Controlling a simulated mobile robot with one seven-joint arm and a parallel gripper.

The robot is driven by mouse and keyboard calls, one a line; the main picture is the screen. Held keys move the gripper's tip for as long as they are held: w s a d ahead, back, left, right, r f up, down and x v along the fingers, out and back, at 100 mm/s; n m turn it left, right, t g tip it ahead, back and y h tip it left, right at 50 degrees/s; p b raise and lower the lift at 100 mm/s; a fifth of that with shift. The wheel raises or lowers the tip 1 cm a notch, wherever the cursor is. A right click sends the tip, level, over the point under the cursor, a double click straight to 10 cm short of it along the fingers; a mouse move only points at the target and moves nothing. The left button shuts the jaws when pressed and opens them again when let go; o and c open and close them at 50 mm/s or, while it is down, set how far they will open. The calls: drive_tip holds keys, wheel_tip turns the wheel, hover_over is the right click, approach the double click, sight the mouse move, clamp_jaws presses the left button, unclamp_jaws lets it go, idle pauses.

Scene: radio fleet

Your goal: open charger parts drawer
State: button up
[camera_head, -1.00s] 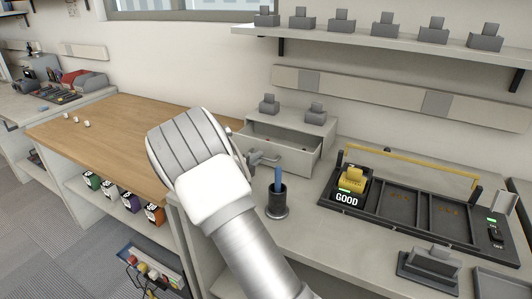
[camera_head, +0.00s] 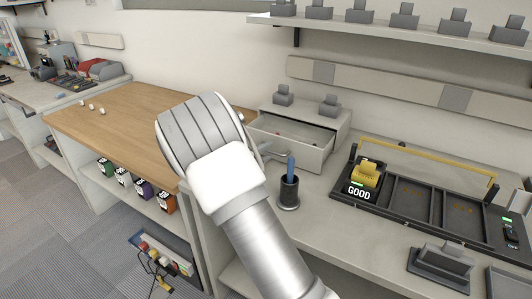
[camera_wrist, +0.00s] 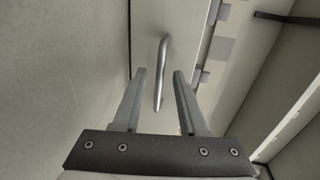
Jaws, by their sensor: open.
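The charger parts drawer (camera_head: 306,156) is in the small grey cabinet (camera_head: 341,126) on the bench. It stands pulled out, and its open top shows a few small reddish items inside. My arm hides the left part of its front in the head view. In the wrist view, the metal bar handle (camera_wrist: 158,90) lies between the two fingers of my gripper (camera_wrist: 159,76). The fingers are apart, with a visible gap on both sides of the handle. In the head view my gripper is mostly hidden behind my wrist.
A dark cup with a blue pen (camera_head: 289,187) stands just in front of the drawer. A black charger tray (camera_head: 412,205) with a yellow handle and "GOOD" label is to the right. Two grey holders stand on the cabinet.

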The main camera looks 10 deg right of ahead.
drive_tip(key=p+v, duration=0.2)
drive_tip(key=v, duration=1.5)
drive_tip(key=shift+s+a, duration=0.1)
drive_tip(key=shift+a, duration=0.05)
wheel_tip(320, 180, up, 8)
drive_tip(key=w+a+n+t+y, duration=0.2)
drive_tip(key=w+n+y, duration=0.1)
drive_tip(key=n+y, duration=0.45)
drive_tip(key=s+a+r+n+g+y, duration=0.1)
drive_tip(key=s+r+n+y, duration=0.4)
drive_tip(key=r+n, duration=0.1)
drive_tip(key=s+d+n+g+h, duration=0.1)
drive_tip(key=s+d+n+g, duration=0.35)
drive_tip(key=s, duration=0.85)
drive_tip(key=s+d+n+g, duration=0.2)
drive_tip(key=s+d+n, duration=0.3)
drive_tip(key=s+n, duration=0.65)
wheel_tip(320, 180, up, 13)
drive_tip(key=s+m+p, duration=0.2)
drive_tip(key=p, duration=1.2)
drive_tip(key=shift+s+d+p, duration=0.25)
drive_tip(key=shift+d+p, duration=0.05)
